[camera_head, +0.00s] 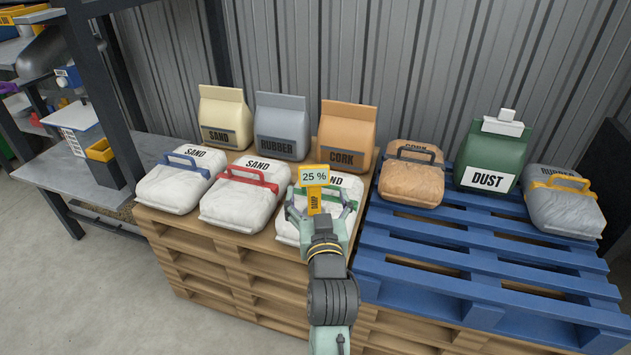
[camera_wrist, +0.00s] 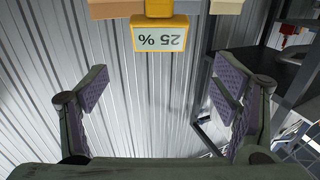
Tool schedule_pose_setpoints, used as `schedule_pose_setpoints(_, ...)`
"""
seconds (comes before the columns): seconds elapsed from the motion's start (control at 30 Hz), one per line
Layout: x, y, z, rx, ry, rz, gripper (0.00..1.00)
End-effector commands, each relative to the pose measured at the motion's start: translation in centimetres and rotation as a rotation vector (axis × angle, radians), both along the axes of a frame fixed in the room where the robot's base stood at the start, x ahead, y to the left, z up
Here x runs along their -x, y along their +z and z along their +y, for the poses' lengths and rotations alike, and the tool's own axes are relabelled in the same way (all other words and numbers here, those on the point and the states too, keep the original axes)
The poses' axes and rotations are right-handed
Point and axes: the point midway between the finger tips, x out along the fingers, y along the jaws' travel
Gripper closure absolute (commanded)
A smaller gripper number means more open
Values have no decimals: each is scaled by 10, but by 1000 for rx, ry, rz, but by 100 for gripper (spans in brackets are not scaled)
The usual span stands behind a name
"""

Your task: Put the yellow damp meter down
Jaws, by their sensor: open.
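The yellow damp meter (camera_head: 316,198) stands upright at the third white bag (camera_head: 287,231), the one with a green handle, and its display reads 25 %. In the wrist view the meter (camera_wrist: 160,36) shows upside down at the top, past the fingertips. My gripper (camera_head: 321,206) is open, with one finger on each side of the meter in the head view. In the wrist view the gripper (camera_wrist: 163,90) has clear space between its pads. The meter's lower end is hidden behind my gripper, so I cannot tell what it rests on.
White bags with blue (camera_head: 180,187) and red (camera_head: 240,200) handles lie to the left on the wooden pallets (camera_head: 215,260). Upright sand (camera_head: 225,112), rubber (camera_head: 282,122) and cork (camera_head: 347,130) bags stand behind. The blue pallet (camera_head: 450,270) holds more bags and has bare front slats.

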Motion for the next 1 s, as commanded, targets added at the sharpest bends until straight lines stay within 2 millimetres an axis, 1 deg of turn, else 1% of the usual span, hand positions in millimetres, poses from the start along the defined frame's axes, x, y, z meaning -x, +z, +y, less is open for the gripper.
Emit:
schedule_pose_setpoints(0.03, 6, 5, -1, -1, -1, 4, 19)
schedule_pose_setpoints(0.2, 17, 4, -2, 0, -2, 2, 19)
schedule_pose_setpoints(0.33, 21, 4, -2, 0, -2, -1, 19)
schedule_pose_setpoints(0.53, 21, 3, -2, 1, -2, -1, 19)
schedule_pose_setpoints(0.6, 20, 7, 2, -1, 6, -11, 19)
schedule_pose_setpoints(0.67, 18, 18, 13, -4, 28, -39, 19)
schedule_pose_setpoints(0.77, 15, 57, 53, -20, 106, -143, 19)
schedule_pose_setpoints(0.8, 17, 81, 77, -32, 152, -202, 19)
schedule_pose_setpoints(0.87, 25, 121, 118, -61, 234, -307, 19)
schedule_pose_setpoints(0.9, 35, 150, 146, -85, 293, -383, 19)
schedule_pose_setpoints(0.97, 58, 193, 187, -128, 384, -494, 19)
schedule_pose_setpoints(1.0, 77, 220, 211, -161, 443, -568, 19)
